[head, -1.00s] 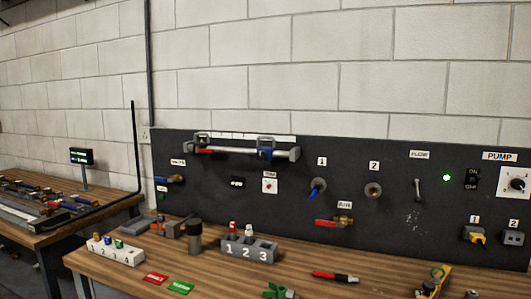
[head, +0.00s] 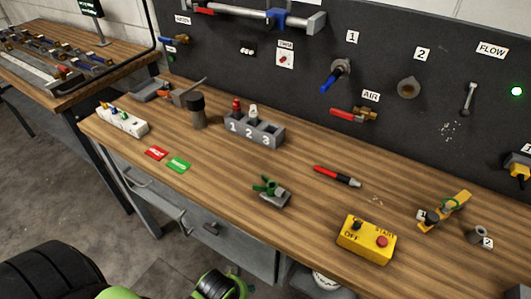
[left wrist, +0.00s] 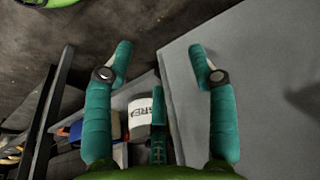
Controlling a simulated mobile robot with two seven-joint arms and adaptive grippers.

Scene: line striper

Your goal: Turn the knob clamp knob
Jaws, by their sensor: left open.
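No part is labelled as the knob clamp, so I cannot tell for sure which it is. A small green-handled clamp (head: 268,188) on a grey base sits near the bench's front edge in the head view. A yellow bracket (head: 452,204) with a green ring and a dark, pale-ended knob (head: 428,217) stands at the right of the bench. My left gripper (left wrist: 160,62) is open and empty in the left wrist view, its teal fingers spread over the floor and a grey cabinet side, away from the bench top items. My right gripper is not in view.
A dark panel (head: 440,60) stands behind. The left wrist view shows a white labelled tub (left wrist: 140,118).

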